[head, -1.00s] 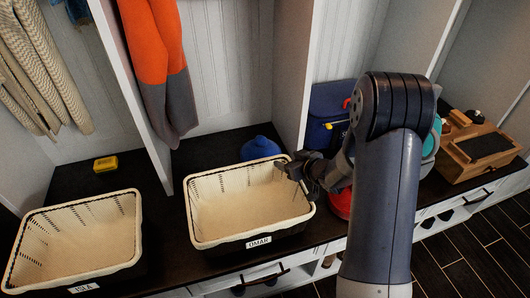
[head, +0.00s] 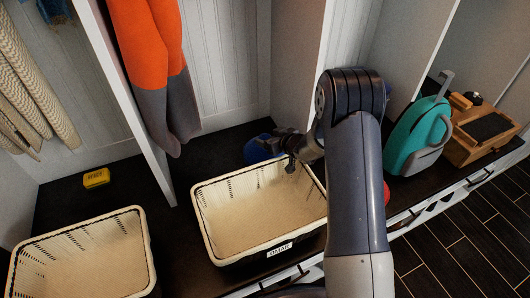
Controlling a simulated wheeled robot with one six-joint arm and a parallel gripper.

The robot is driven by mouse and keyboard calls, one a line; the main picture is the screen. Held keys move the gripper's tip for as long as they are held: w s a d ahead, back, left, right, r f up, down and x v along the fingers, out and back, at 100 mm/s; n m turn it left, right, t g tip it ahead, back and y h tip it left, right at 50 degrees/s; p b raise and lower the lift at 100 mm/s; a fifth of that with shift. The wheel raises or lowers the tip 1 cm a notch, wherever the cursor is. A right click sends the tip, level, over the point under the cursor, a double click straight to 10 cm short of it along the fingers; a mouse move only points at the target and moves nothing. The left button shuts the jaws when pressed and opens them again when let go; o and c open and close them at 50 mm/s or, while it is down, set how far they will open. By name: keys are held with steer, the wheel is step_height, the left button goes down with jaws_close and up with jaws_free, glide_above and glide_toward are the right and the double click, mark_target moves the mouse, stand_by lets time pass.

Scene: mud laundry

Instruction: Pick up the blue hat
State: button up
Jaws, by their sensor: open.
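The blue hat (head: 259,149) lies on the dark bench behind the cream basket labelled OMAR, against the right side of that cubby. Its right part is hidden behind my gripper. My gripper (head: 287,160) is open and empty, above the back right rim of that basket and close to the hat. I cannot tell whether the fingers touch the hat.
The OMAR basket (head: 206,221) stands right in front of the hat. Another cream basket (head: 148,250) and a yellow block (head: 96,178) are at left. An orange and grey garment (head: 150,60) hangs above. A teal backpack (head: 415,136) and wooden box (head: 470,148) are at right.

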steer(key=shift+w+a+f, duration=0.3)
steer(key=shift+w+a, duration=0.05)
steer(key=shift+w, duration=0.1)
steer(key=shift+c, duration=0.3)
steer(key=c, duration=1.3)
